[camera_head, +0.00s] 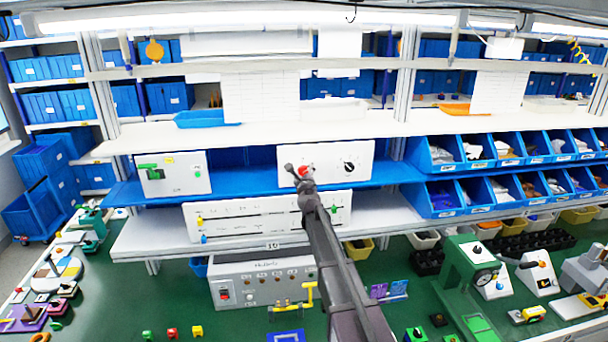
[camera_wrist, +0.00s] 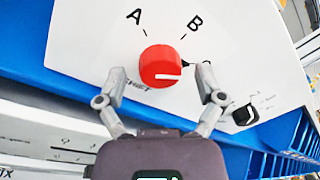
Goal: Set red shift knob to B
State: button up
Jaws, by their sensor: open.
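The red shift knob (camera_wrist: 160,62) sits on a white panel (camera_wrist: 85,45) in the wrist view, with letter A at its upper left and B at its upper right. Its white line points right, below B, toward a mark partly hidden by my right finger. My gripper (camera_wrist: 161,74) is open, with one finger on each side of the knob and visible gaps between. In the head view, the red knob (camera_head: 306,171) is partly covered by my gripper (camera_head: 298,172), in front of the white panel (camera_head: 328,163) on the shelf.
A black knob (camera_wrist: 246,115) sits to the right on the same panel; it also shows in the head view (camera_head: 349,167). A white panel with a green handle (camera_head: 150,173) stands to the left. Blue bins (camera_head: 440,155) stand to the right. A slotted white panel (camera_head: 225,220) lies below.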

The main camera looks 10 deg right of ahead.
jog(key=c, duration=1.2)
jog(key=shift+o, duration=0.2)
jog(key=shift+n, duration=0.4)
jog(key=n, duration=0.5)
jog(key=shift+b, duration=0.35)
jog(key=n, duration=0.6)
jog(key=shift+d+r+t+y, duration=0.1)
jog(key=shift+t+y, duration=0.2)
jog(key=shift+t, duration=0.1)
jog(key=shift+n, duration=0.3)
jog(key=o, duration=1.2)
jog(key=shift+w, duration=0.1)
jog(key=shift+c, duration=0.2)
